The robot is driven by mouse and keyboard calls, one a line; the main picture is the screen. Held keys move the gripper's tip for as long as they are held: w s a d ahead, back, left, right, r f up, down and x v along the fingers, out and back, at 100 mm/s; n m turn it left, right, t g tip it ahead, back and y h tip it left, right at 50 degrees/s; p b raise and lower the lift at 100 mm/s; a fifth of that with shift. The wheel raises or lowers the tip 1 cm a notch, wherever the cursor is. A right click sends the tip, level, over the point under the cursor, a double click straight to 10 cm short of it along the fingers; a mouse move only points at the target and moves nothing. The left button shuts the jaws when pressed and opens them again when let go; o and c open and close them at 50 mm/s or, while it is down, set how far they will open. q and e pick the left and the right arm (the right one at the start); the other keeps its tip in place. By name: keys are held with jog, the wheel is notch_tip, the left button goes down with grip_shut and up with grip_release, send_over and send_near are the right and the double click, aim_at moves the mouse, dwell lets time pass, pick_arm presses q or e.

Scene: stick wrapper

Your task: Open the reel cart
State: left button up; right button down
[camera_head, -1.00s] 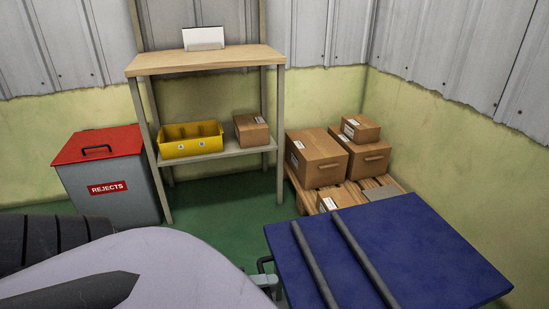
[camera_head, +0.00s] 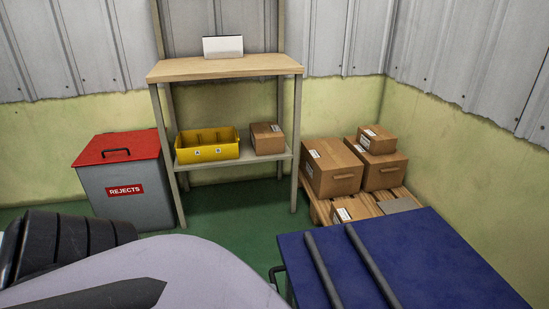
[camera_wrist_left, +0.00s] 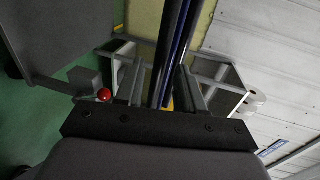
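A cart with a dark blue top (camera_head: 400,262) and two dark bars across it stands at the lower right in the head view; I take it to be the reel cart. A black handle (camera_head: 275,279) sticks out from its left side, partly cut off by the frame. My left arm fills the lower left of the head view, and its gripper is hidden there. In the left wrist view my left gripper (camera_wrist_left: 162,88) points away from the camera, with dark upright bars between or beyond its fingers; whether it holds anything is unclear. My right gripper is out of view.
A grey rejects bin with a red lid (camera_head: 117,148) stands at the left. A shelf unit (camera_head: 225,68) holds a yellow bin (camera_head: 207,145) and a carton (camera_head: 267,138). Cartons (camera_head: 332,168) sit on a pallet at the back right. A red knob (camera_wrist_left: 104,95) shows in the wrist view.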

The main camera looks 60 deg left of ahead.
pick_arm(q)
jog(key=v, duration=0.3)
jog(key=shift+s+a+r, duration=0.1)
jog(key=shift+s, duration=0.15)
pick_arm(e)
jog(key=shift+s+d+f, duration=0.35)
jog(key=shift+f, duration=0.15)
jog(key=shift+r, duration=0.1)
